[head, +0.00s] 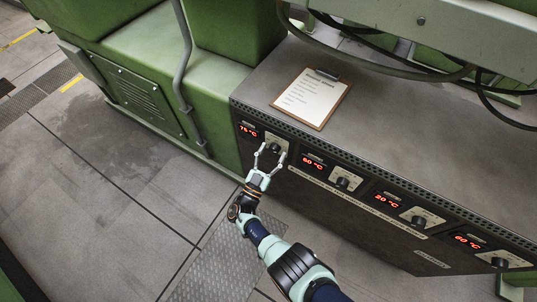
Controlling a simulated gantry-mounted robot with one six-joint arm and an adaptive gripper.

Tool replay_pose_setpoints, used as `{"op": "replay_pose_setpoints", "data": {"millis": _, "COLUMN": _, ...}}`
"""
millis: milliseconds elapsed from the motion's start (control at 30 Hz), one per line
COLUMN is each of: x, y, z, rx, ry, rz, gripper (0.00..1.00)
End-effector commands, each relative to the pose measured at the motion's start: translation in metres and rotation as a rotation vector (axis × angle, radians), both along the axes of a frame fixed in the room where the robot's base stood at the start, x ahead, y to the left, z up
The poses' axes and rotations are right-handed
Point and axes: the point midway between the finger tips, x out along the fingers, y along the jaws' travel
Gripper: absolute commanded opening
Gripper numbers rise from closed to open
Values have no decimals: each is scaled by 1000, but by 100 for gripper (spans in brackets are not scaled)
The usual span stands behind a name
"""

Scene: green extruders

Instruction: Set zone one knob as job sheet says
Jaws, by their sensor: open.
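My gripper (269,158) is open in front of the control panel, at the leftmost knob (275,147). The knob is dark on a pale dial plate, and the fingertips appear on either side of it. Whether they touch it I cannot tell. The red display (248,130) left of that knob reads 75 °C. The job sheet (311,98) is a white page on a brown clipboard, lying on top of the cabinet. Its lines are too small to read.
Further right on the panel are more knobs, one (342,183) beside a display reading 60 °C (312,162), another (418,221) beside one reading 20 °C (387,201). Cables (400,72) hang over the cabinet top (420,130). The green machine (150,100) stands at left. The floor before the panel is clear.

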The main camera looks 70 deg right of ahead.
Motion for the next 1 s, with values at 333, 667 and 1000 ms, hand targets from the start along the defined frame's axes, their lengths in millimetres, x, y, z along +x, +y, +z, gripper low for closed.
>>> {"op": "replay_pose_setpoints", "data": {"millis": 333, "x": 7, "y": 45, "z": -18, "rx": 2, "ry": 4, "rz": 5, "gripper": 64}}
{"op": "replay_pose_setpoints", "data": {"millis": 667, "x": 14, "y": 107, "z": -20, "rx": 1, "ry": 0, "rz": 5, "gripper": 64}}
{"op": "replay_pose_setpoints", "data": {"millis": 1000, "x": 20, "y": 162, "z": -19, "rx": 1, "ry": 1, "rz": 2, "gripper": 64}}
